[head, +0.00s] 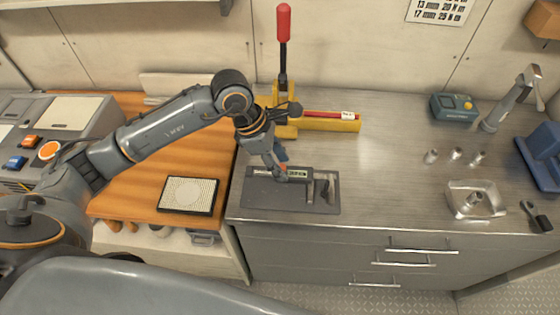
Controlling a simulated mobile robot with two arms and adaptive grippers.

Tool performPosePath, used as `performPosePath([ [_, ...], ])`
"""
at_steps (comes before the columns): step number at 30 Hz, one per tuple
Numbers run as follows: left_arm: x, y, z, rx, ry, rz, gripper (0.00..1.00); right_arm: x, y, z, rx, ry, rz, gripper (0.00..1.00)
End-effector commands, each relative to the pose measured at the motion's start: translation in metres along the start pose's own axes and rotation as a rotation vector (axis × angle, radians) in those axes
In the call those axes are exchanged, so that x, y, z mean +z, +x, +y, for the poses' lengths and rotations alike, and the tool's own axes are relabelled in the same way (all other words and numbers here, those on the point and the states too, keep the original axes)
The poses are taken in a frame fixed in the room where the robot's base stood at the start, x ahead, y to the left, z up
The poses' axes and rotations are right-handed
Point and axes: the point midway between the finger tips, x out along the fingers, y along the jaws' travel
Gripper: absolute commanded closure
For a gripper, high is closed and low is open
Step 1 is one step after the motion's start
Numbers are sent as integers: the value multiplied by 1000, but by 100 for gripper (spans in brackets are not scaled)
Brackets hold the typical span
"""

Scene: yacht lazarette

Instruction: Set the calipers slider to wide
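The calipers (299,174) lie on a dark grey mat (270,199) at the front left of the grey metal counter. They show a pale bar, a small greenish display and dark upright pieces at the right end. My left gripper (280,171) points down at the calipers, just left of the display, and hides part of the bar. Its fingertips are at or very near the calipers, but contact is unclear. The fingers are too small and overlapped to tell open from shut. The slider's exact position is also unclear. My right gripper is not in view.
A yellow tool with a red-gripped lever (284,25) stands behind the mat. A framed pad (188,195) lies on the wooden top to the left. Several small metal cylinders, a metal bracket (471,197) and a teal box (453,106) are to the right. The counter's middle is clear.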

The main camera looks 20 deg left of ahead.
Motion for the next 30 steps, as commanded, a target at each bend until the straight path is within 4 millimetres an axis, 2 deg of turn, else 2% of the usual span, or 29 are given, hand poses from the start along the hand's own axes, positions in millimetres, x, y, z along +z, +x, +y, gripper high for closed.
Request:
performPosePath([
  [7,0,0,0,0,0,0,58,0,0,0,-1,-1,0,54],
  [11,0,-10,1,4,1,-1,58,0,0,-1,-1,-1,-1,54],
  [24,0,-96,1,4,1,0,58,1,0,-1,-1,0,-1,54],
  [30,0,-117,0,2,0,0,58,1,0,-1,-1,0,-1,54],
])
